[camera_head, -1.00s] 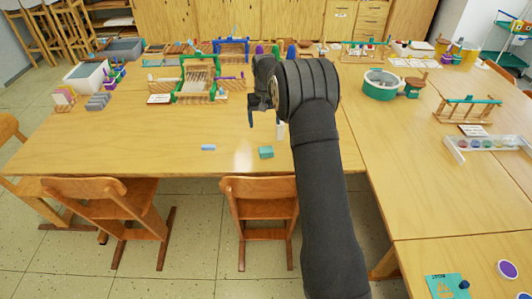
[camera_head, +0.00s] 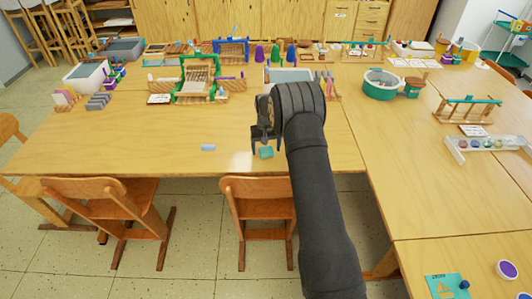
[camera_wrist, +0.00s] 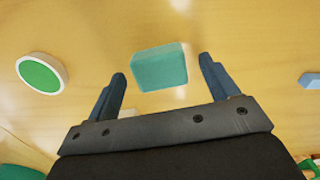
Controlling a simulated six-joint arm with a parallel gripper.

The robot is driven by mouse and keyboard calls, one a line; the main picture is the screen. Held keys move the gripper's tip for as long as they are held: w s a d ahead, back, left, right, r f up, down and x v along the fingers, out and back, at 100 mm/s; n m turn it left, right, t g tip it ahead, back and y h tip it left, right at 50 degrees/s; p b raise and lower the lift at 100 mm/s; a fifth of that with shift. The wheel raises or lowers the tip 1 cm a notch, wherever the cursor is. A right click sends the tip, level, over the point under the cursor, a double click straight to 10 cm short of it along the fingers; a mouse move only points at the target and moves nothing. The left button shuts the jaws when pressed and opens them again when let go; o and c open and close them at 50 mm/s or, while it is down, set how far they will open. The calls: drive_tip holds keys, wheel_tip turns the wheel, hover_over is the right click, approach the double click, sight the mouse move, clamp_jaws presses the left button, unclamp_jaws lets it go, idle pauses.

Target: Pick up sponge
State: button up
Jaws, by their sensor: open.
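The sponge (camera_head: 266,152) is a small teal block lying flat on the wooden table near its front edge, partly covered by my gripper in the head view. My gripper (camera_head: 268,145) points down just above it. In the wrist view the whole sponge (camera_wrist: 160,68) shows on the wood, framed between the tips of my two spread fingers. My gripper is open, with nothing held. I cannot tell the exact height of the fingertips above the table.
A small light blue block (camera_head: 208,147) lies to the left, and it also shows in the wrist view (camera_wrist: 310,80). A green disc with a white rim (camera_wrist: 40,74) lies at the wrist view's left. A wooden loom (camera_head: 198,78) stands farther back. Chairs (camera_head: 258,200) stand at the front edge.

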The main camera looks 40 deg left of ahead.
drive_tip(key=shift+f, duration=0.3)
drive_tip(key=c, duration=1.1)
drive_tip(key=shift+o, duration=0.2)
drive_tip(key=shift+r, duration=0.2)
